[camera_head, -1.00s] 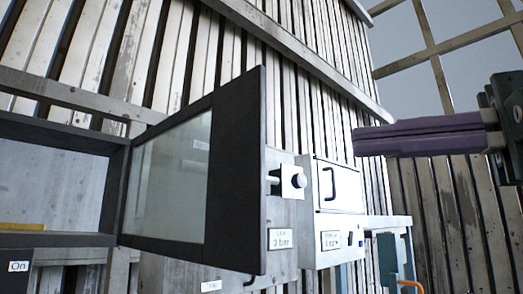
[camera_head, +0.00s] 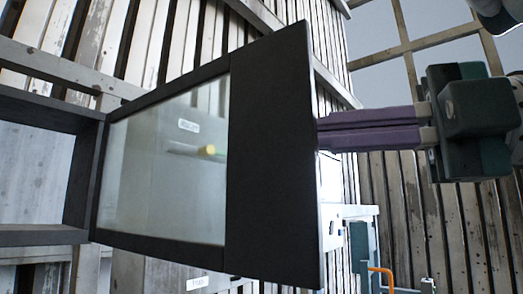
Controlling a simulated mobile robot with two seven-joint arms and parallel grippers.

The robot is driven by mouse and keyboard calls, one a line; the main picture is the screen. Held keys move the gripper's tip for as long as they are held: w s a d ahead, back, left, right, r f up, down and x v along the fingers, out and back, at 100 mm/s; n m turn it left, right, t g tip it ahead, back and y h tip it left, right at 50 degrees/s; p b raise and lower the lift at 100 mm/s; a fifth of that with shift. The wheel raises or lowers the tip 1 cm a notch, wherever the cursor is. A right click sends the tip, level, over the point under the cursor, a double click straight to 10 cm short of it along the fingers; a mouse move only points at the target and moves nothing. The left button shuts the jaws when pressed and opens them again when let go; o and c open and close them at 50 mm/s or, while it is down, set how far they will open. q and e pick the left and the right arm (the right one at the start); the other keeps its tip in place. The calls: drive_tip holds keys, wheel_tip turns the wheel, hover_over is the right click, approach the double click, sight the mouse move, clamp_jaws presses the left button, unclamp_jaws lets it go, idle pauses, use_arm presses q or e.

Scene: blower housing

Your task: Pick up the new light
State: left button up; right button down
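No object that I can clearly identify as the new light is in view. A dark-framed door (camera_head: 272,150) with a glass pane (camera_head: 150,185) stands open across the middle. Through the glass I see a thin rod with a round yellow end (camera_head: 207,150) below a small white label; I cannot tell what it is. My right gripper (camera_head: 325,132) comes in from the right, with its two purple fingers close together. Their tips meet the door's right edge in the picture; I cannot tell whether they touch it or pass behind it. My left gripper is not in view.
An open dark-framed compartment (camera_head: 45,122) is at the left, joined to the door. Behind are slatted walls and beams. A pale cabinet (camera_head: 330,180) is mostly hidden behind the door. An orange bent handle (camera_head: 383,272) is at the lower right.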

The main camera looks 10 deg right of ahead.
drive_tip(key=w+d, duration=0.1)
drive_tip(key=w, duration=0.1)
drive_tip(key=w+d, duration=0.2)
drive_tip(key=shift+d, duration=0.15)
idle(0.4)
